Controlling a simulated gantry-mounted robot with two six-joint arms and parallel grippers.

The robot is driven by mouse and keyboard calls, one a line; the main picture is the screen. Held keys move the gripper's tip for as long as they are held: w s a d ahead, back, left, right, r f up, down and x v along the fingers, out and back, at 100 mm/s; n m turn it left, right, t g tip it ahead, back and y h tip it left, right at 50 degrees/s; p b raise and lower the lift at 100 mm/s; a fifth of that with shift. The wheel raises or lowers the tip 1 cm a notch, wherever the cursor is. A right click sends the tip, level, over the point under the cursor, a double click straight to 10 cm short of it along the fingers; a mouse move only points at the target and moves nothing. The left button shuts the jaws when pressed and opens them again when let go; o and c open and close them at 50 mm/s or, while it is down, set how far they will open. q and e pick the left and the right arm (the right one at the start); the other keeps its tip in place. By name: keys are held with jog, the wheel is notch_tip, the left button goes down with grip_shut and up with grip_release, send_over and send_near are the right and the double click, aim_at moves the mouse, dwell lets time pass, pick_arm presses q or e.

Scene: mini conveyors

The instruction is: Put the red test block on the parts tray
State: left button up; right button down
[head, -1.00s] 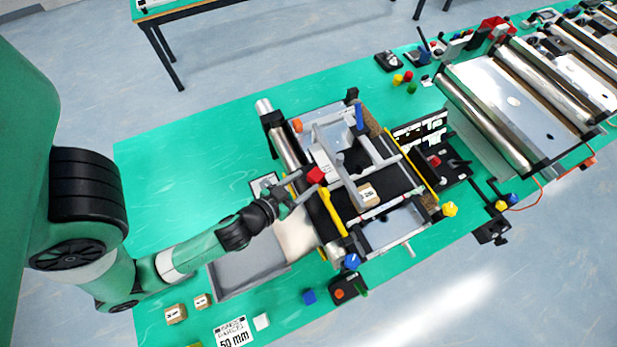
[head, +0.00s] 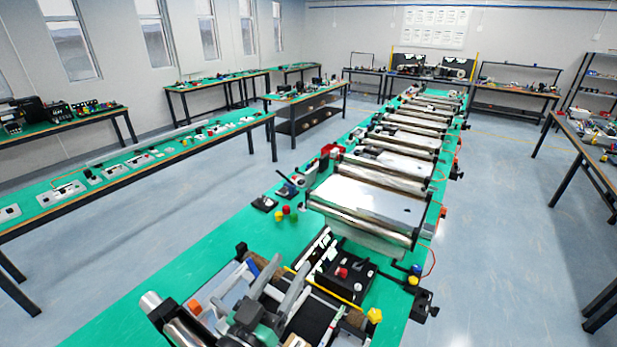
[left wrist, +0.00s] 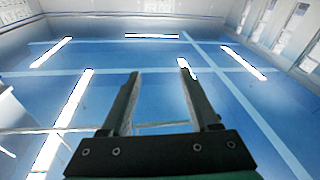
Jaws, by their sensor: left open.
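The red test block cannot be made out in the current head or left wrist view. The parts tray is not in view now either. My left gripper (head: 284,276) is at the bottom of the head view, over the near conveyor (head: 190,332), with its two grey fingers apart. In the left wrist view my left gripper (left wrist: 158,72) is open with nothing between its fingers; only the room's blue and white surfaces show beyond. My right gripper is not in view.
A black control box (head: 345,278) with a red button stands right of the gripper. A yellow knob (head: 374,315) is on the near conveyor's right side. Larger roller conveyors (head: 368,205) run away down the green bench. Bare green bench (head: 200,265) lies to the left.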

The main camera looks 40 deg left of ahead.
pick_arm(q)
jog(key=s+d+r+m+t+h, duration=0.1)
jog(key=d+r+m+t+h, duration=0.1)
jog(key=r, duration=0.9)
jog(key=s+d+r+m+t+h, duration=0.2)
jog(key=d+r+t+h, duration=0.1)
jog(key=r, duration=0.9)
jog(key=s+d+r+m+t+h, duration=0.1)
jog(key=d+r, duration=0.4)
jog(key=r, duration=0.6)
jog(key=m+t+h, duration=0.1)
jog(key=t, duration=0.1)
jog(key=shift+s+d+r+t+h, duration=0.2)
jog(key=shift+s+t+h, duration=0.1)
jog(key=shift+s+t, duration=0.1)
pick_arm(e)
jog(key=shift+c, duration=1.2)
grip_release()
